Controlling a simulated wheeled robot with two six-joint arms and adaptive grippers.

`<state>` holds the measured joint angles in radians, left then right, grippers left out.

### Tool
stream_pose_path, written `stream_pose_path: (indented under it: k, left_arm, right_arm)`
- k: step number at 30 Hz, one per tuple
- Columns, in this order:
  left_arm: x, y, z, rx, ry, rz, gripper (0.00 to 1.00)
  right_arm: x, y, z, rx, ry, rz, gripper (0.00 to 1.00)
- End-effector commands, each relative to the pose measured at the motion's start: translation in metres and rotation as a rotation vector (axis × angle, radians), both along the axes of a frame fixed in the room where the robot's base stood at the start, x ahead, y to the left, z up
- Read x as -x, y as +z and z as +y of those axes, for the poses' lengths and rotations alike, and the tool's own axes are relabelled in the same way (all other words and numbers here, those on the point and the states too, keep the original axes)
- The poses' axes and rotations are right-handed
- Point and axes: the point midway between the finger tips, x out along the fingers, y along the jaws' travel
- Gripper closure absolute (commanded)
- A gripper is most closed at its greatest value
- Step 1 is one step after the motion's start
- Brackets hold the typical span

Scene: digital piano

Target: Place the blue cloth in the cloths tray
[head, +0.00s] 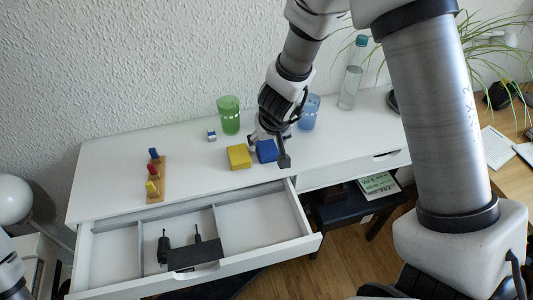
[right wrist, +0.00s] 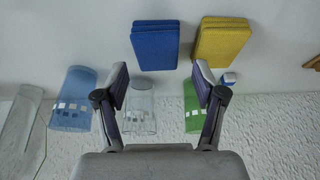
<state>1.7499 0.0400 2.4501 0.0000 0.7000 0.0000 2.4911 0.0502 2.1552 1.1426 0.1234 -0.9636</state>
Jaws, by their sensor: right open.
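The blue cloth (head: 267,151) is a folded square pad lying on the white desk top, right of a yellow cloth (head: 240,157). In the right wrist view the blue cloth (right wrist: 155,45) lies beyond the fingertips, beside the yellow one (right wrist: 222,43). My right gripper (head: 270,147) is open and empty, close to the blue cloth and partly covering it. Its spread fingers also show in the right wrist view (right wrist: 160,82). An open white drawer (head: 262,251) has divided compartments; I cannot tell which part is the cloths tray. My left gripper is not visible.
A green glass (head: 229,115), a blue glass (head: 309,112) and a bottle (head: 351,76) stand behind; a clear glass (right wrist: 140,106) shows between the fingers. A wooden peg stand (head: 154,180) is at left. Dark items (head: 195,254) occupy the middle compartment; the side compartments look empty.

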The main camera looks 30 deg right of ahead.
Motion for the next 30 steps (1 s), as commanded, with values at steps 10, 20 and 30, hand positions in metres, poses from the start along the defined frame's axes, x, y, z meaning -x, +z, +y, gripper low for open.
stream_pose_path:
  k: [10, 20, 30]
  left_arm:
    - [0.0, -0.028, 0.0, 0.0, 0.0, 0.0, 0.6]
    - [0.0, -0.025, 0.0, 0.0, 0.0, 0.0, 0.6]
    - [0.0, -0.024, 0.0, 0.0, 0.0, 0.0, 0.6]
  right_arm:
    - [-0.021, -0.048, -0.009, 0.003, -0.001, 0.0, 0.3]
    - [-0.021, -0.046, -0.009, 0.003, 0.0, 0.0, 0.67]
    - [-0.021, -0.044, -0.009, 0.003, 0.0, 0.001, 0.72]
